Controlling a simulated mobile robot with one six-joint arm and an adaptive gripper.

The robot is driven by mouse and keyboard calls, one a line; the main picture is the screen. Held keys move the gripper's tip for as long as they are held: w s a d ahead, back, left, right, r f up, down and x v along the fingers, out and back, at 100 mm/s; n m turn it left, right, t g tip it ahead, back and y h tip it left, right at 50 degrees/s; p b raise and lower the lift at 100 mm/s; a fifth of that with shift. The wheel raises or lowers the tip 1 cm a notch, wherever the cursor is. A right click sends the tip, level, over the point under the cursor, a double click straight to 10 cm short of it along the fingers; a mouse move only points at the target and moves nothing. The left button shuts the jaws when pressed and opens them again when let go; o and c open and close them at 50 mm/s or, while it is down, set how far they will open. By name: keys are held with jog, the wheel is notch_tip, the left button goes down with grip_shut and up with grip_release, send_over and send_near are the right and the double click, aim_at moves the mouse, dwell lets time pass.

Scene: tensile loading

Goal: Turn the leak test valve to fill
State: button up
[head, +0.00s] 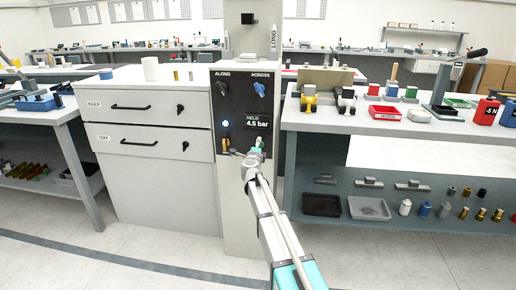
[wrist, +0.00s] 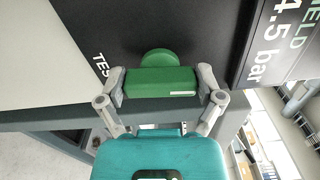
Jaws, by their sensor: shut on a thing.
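The leak test valve is a green bar handle on a round green hub (wrist: 158,58), set on a dark panel whose label reads "TES", the rest hidden. My gripper (wrist: 160,90) is shut on the green handle, with one grey finger at each end of it. The handle lies nearly level in the wrist view. In the head view my gripper (head: 257,150) is at the lower right of the dark panel (head: 241,106) and mostly covers the valve. The display (head: 258,121) above it reads "HELD 4.5 bar".
The panel also carries an "ALONG" knob (head: 222,88), a blue "ACROSS" knob (head: 259,90), a lit blue lamp (head: 225,124) and a brass fitting (head: 225,144). White drawers (head: 150,126) stand left. A white bench (head: 350,122) with several tools and trays stands right.

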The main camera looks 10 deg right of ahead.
jog(key=shift+n, duration=0.6)
jog(key=o, duration=0.9)
jog(key=shift+c, duration=0.2)
jog(key=shift+s, duration=0.1)
jog(key=v, duration=1.1)
jog(key=shift+s+a, duration=0.2)
jog(key=shift+s, duration=0.1)
